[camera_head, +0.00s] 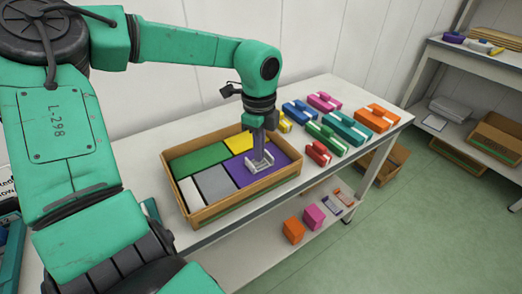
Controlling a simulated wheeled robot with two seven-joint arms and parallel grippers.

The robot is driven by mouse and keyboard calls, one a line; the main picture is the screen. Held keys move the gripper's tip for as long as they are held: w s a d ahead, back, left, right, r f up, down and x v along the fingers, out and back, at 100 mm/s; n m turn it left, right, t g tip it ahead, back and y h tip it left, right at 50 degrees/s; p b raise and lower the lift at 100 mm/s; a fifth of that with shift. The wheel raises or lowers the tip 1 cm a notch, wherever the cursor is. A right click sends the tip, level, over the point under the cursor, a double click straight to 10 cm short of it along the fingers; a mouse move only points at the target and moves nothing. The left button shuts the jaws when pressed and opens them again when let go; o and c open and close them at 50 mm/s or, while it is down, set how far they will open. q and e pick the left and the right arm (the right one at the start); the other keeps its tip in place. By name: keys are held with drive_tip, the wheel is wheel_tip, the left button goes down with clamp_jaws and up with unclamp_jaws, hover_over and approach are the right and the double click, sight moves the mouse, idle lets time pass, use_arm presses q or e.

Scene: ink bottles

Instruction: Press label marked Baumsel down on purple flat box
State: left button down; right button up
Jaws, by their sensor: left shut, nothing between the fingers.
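The purple flat box (284,156) lies in the right part of a cardboard tray (241,207) on the white table. My left gripper (261,166) is shut and points down over the purple box, at or very close to its top. A small pale piece shows at the fingertips, on the purple surface. I cannot tell whether it is the label or part of the gripper, and no Baumsel lettering is readable. The gripper hides the middle of the purple box. My right gripper is not in view.
Green (199,161), yellow (239,143), grey (214,184) and white (192,194) flat boxes share the tray. Several coloured boxes with white bands stand on the table to the right, including an orange one (377,118). A shelf unit (475,62) stands at the far right.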

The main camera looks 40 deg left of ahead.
use_arm(q)
drive_tip(key=shift+f+b, duration=0.8)
drive_tip(key=shift+f, duration=0.05)
idle(0.3)
idle(0.4)
drive_tip(key=shift+r+p, duration=2.1)
drive_tip(key=shift+r, duration=1.45)
